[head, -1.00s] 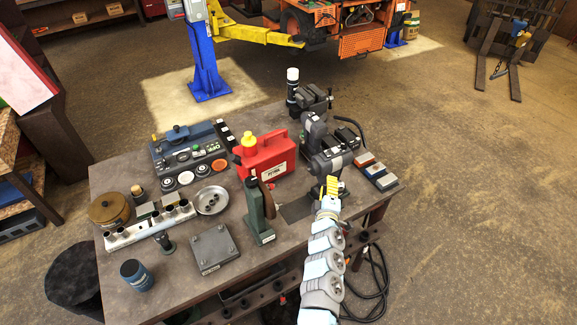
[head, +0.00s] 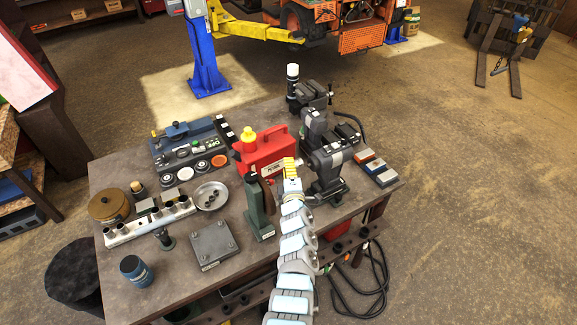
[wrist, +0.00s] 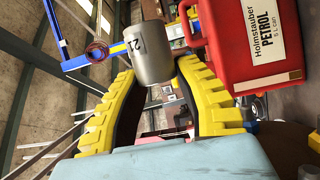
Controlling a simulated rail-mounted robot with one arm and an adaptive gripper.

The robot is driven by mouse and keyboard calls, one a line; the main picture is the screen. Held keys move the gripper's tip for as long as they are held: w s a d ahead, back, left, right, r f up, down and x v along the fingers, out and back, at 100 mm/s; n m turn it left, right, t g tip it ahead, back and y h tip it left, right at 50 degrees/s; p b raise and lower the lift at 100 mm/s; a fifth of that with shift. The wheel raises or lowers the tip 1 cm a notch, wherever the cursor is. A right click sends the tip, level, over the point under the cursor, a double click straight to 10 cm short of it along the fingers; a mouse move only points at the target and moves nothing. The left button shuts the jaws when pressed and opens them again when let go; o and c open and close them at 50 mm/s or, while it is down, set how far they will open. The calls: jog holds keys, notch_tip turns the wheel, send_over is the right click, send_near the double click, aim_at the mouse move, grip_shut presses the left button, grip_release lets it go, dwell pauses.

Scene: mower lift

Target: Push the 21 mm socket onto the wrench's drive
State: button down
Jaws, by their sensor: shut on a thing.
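My gripper (head: 290,168) has yellow ribbed fingers and is over the table's right half, between the red petrol can and a dark grey machine. In the wrist view the fingers (wrist: 163,85) are shut on a grey cylindrical socket (wrist: 150,55) marked 21, which sticks out beyond the fingertips. The socket is too small to make out in the head view. The dark grey machine (head: 327,165) with pale bands stands just right of my gripper; I cannot tell whether it is the wrench, and no drive shows clearly. The socket appears clear of other things.
The red petrol can (head: 262,157) stands close by my gripper, and also fills the right of the wrist view (wrist: 250,45). A green upright stand (head: 259,205) is just left of my arm. A socket rail (head: 150,224) and steel plate (head: 213,245) lie on the table's left.

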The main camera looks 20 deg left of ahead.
jog(key=f+b, duration=0.1)
jog(key=w+d+f+b, duration=0.1)
jog(key=f+b, duration=0.1)
jog(key=shift+w+d+f, duration=0.1)
jog(key=shift+w, duration=0.1)
dwell(0.3)
dwell(0.7)
jog(key=shift+w+d+b, duration=0.65)
dwell(2.1)
jog(key=c, duration=0.7)
grip_release()
jog(key=shift+c, duration=0.2)
jog(key=shift+s, duration=0.2)
